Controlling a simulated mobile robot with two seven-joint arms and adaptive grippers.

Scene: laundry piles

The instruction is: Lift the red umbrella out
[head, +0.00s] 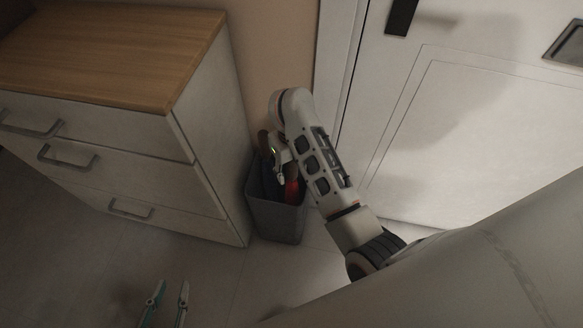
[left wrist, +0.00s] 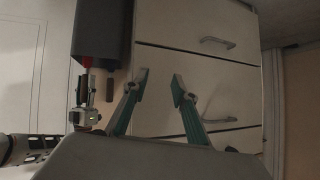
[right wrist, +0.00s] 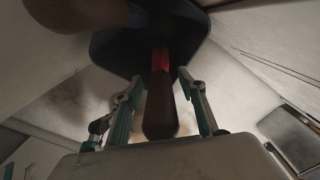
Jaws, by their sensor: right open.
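The red umbrella (right wrist: 160,62) stands in a dark grey bin (head: 277,220), its dark brown handle (right wrist: 160,108) pointing toward my right wrist camera. Its red part shows in the head view (head: 292,191) beside my right gripper (head: 281,168). In the right wrist view my right gripper (right wrist: 160,78) is open, one finger on each side of the umbrella, with gaps visible. My left gripper (head: 167,290) is open and empty at the bottom of the head view, away from the bin. The bin also shows in the left wrist view (left wrist: 103,35). The umbrella's lower part is hidden inside it.
A white drawer cabinet (head: 120,190) with a wooden top stands just left of the bin. A white door (head: 480,130) is behind and to the right. Another dark item (head: 268,182) is in the bin. The floor in front is clear.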

